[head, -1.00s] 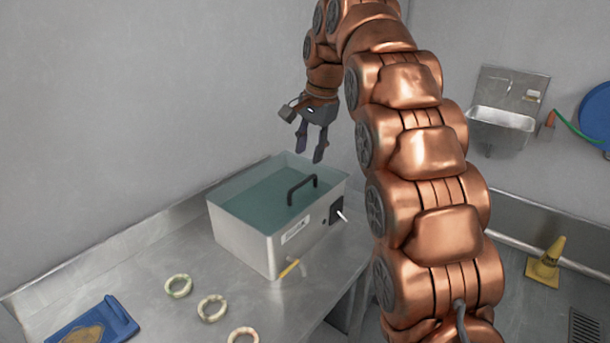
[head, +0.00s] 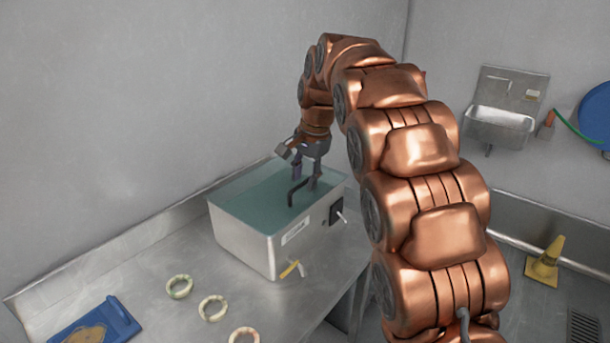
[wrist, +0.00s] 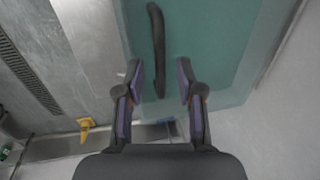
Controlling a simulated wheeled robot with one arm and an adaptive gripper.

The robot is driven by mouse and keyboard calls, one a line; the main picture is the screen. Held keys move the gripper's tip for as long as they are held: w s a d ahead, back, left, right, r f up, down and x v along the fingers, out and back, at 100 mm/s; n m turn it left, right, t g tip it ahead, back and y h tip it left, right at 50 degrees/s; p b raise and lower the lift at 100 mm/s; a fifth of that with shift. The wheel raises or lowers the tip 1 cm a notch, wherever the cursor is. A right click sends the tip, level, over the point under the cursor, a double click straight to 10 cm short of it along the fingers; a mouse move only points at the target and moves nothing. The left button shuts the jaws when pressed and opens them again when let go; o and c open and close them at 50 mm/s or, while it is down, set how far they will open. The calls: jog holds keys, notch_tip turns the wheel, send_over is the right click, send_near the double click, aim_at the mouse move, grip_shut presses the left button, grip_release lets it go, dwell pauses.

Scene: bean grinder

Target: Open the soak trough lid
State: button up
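The soak trough (head: 246,245) is a steel box on the steel table. Its flat teal see-through lid (head: 252,203) lies closed on top, with a black bar handle (head: 291,192) near its right side. My gripper (head: 306,190) points down at the handle, its fingers partly overlapping it in the head view. In the wrist view the fingers of my gripper (wrist: 160,78) are apart with nothing gripped. There the handle (wrist: 156,45) runs lengthwise, its near end between the fingertips, closer to the left one. Whether the fingers touch the handle cannot be told.
Several pale rings, one of them a green-tinted ring (head: 179,287), lie on the table (head: 150,270) in front of the trough. A blue tray (head: 95,325) is at the lower left. A wall (head: 180,100) stands close behind the trough.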

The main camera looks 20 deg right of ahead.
grip_shut()
dwell(0.3)
dwell(0.4)
